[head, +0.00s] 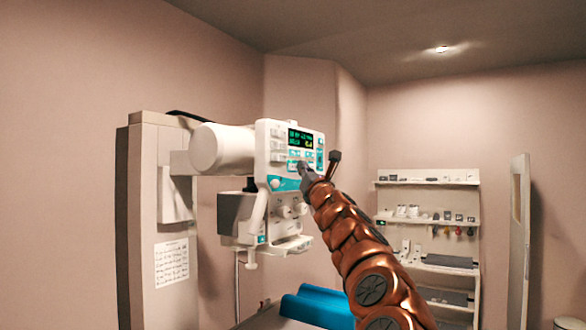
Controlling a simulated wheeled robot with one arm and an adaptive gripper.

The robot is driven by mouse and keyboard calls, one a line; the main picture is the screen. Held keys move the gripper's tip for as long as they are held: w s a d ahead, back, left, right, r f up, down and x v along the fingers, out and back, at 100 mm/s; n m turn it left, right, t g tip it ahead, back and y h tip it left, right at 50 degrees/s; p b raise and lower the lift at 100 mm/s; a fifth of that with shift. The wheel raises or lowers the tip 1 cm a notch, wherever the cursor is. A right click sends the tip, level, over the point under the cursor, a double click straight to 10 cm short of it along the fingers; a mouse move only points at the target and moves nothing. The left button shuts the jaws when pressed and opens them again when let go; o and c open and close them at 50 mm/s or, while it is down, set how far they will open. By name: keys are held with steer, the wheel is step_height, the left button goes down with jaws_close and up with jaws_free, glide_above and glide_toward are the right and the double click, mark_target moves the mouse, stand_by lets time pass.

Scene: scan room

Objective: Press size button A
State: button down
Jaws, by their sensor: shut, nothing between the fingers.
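The scanner's control panel (263,140) is a white upright face with a small dark display (300,138) showing green and yellow digits. Small teal buttons (294,154) sit below and beside the display. Their labels are too small to read, so I cannot tell which one is size button A. My gripper (303,166) is shut and empty, at the lower part of the panel just under the button rows. It hides part of the panel there. I cannot tell whether its tip touches the panel.
A black-knobbed lever (334,158) rises close to the right of my gripper. Below the panel are a white collimator housing (288,220) and a blue-padded table (318,306). White shelves (428,184) and an open door (519,240) stand at the right.

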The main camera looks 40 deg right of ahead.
steer(key=shift+s, duration=0.1)
steer(key=s, duration=0.2)
steer(key=s+d, duration=0.1)
steer(key=s, duration=0.1)
steer(key=shift+s+d+p, duration=0.2)
steer(key=shift+s+p, duration=0.1)
steer(key=shift+p, duration=0.05)
stand_by(0.3)
stand_by(0.7)
